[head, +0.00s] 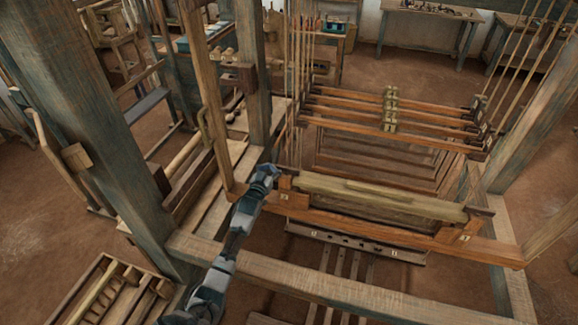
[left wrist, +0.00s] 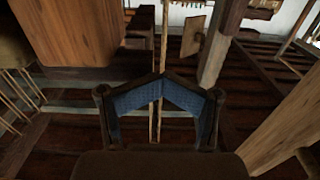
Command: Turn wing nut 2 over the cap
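My left gripper (head: 268,172) is at the left end of the loom's front beam (head: 380,196) in the head view, close above an orange-brown end block (head: 288,198). In the left wrist view, its two blue-padded fingers (left wrist: 160,82) slope inward and their tips appear to meet, with no object visible between them. I cannot make out a wing nut or cap there; they are too small or hidden by the gripper. Small numbered tags (head: 465,238) show at the beam's right end. My right gripper is not in view.
A thick upright post (head: 105,140) stands left of my arm. A wooden rail (head: 330,290) crosses in front. Shafts with cords (head: 390,118) hang behind the beam. Thin cords (left wrist: 158,35) and a slanted timber (left wrist: 275,135) show in the left wrist view.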

